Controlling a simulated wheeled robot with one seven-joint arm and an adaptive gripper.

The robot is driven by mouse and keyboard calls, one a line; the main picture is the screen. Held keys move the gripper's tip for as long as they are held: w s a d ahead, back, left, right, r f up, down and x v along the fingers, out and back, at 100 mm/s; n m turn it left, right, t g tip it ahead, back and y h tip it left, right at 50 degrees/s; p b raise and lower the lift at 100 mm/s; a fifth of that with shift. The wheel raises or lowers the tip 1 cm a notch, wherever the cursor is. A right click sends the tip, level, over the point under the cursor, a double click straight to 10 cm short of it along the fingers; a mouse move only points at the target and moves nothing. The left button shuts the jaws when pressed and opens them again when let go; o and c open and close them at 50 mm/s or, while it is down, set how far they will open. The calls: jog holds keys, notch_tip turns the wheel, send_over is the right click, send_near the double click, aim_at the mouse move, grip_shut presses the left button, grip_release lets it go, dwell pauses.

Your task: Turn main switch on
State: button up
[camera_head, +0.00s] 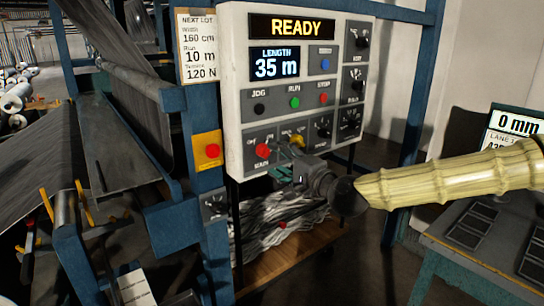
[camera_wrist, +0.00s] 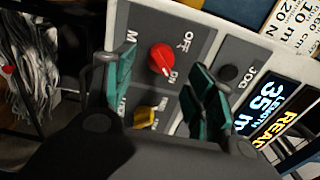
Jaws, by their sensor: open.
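The main switch is a red knob (camera_head: 263,151) at the lower left of the white control panel (camera_head: 236,60), with OFF and ON marked above it and MAIN below. In the wrist view the red knob (camera_wrist: 161,58) sits between the fingers, and a small pale mark on it lies on the side by the ON label. My gripper (camera_wrist: 163,76) is open, its teal-padded fingers apart on either side of the knob; contact cannot be made out. In the head view my gripper (camera_head: 287,166) is at the panel's lower edge, right of the knob.
A yellow knob (camera_head: 297,139) is close right of the main switch. JOG, RUN and STOP buttons (camera_head: 295,102) are above, under a lit READY display (camera_head: 292,27). A red button on a yellow plate (camera_head: 212,151) is at left. A table with a screen (camera_head: 516,128) stands at right.

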jog(key=v, duration=0.7)
jog(key=s+a+f+n+g+h, duration=0.1)
jog(key=s+f+g, duration=0.3)
jog(key=f, duration=0.9)
jog(key=s+a+f+n+g+h, duration=0.15)
jog(key=s+f, duration=0.45)
jog(key=f, duration=0.7)
jog(key=s+f+n+g+h, duration=0.25)
jog(key=s+f, duration=0.25)
jog(key=f, duration=0.9)
jog(key=s+d+f+n+g+h, duration=0.1)
jog(key=s+d+f+g, duration=0.15)
jog(key=s+f, duration=0.35)
jog(key=s+d+f+n+g+h, duration=0.1)
jog(key=s+d+f, duration=0.2)
jog(key=s+f, duration=0.3)
jog(key=s+d+f+n+g+h, duration=0.1)
jog(key=s+d+f, duration=0.2)
jog(key=s+d, duration=0.2)
jog(key=s+d+f+n+g+h, duration=0.2)
jog(key=s+d+f, duration=0.2)
jog(key=s, duration=0.5)
jog(key=d, duration=0.2)
jog(key=shift+s+d+f+n+h, duration=0.3)
jog(key=shift+s+d, duration=0.05)
